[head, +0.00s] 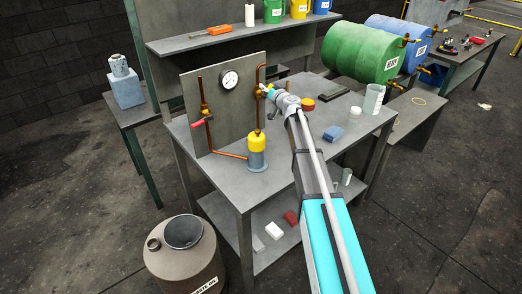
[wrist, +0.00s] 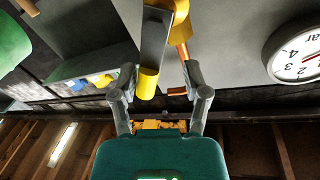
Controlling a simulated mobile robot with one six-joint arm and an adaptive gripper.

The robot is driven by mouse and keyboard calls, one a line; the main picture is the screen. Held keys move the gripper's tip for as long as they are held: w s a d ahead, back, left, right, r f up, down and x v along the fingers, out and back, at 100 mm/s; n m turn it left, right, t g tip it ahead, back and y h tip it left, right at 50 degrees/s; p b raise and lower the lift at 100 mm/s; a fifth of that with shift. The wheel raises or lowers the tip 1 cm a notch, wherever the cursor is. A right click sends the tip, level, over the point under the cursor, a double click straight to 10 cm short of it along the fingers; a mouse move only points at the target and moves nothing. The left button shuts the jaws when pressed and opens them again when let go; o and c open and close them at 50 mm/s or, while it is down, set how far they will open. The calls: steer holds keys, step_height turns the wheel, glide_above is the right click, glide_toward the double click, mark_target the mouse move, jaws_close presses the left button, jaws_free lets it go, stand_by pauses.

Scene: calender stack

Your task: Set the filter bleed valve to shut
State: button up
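An upright grey panel (head: 225,118) on the workbench carries copper pipes and a round gauge (head: 230,80). A brass valve (head: 262,90) sits on the right pipe, partly hidden by my gripper (head: 270,91). In the wrist view, a grey lever with a yellow tip (wrist: 148,84) extends from a yellow valve body (wrist: 180,12). My gripper (wrist: 158,72) is open, its fingers on either side of the lever tip, with a visible gap on the right. A second valve with a red handle (head: 198,123) is on the left pipe. I see no label naming either valve.
A yellow-and-blue filter canister (head: 257,150) stands below the right pipe. A shelf (head: 240,35) is above; a drum (head: 187,262) stands in front.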

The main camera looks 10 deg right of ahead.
steer(key=a+v, duration=0.1)
steer(key=v, duration=1.3)
steer(key=s+a+f+n+g+y+b, duration=0.1)
steer(key=s+a+f+n+g, duration=0.4)
steer(key=s, duration=0.8)
steer(key=shift+a+f+g+y, duration=0.6)
steer(key=shift+a+f+g, duration=1)
steer(key=shift+a+f, duration=1.35)
steer(key=shift+d+f, duration=0.1)
steer(key=shift+d, duration=0.15)
steer(key=w+d+r+m+t+h, duration=0.2)
steer(key=w+d+r+m+t, duration=0.5)
steer(key=w+d+r, duration=0.3)
steer(key=w+d+t, duration=0.1)
steer(key=w, duration=0.2)
steer(key=shift+w+d+r+t+h+p, duration=0.2)
steer(key=shift+d+r+t+h+p, duration=0.1)
steer(key=shift+r+h, duration=0.1)
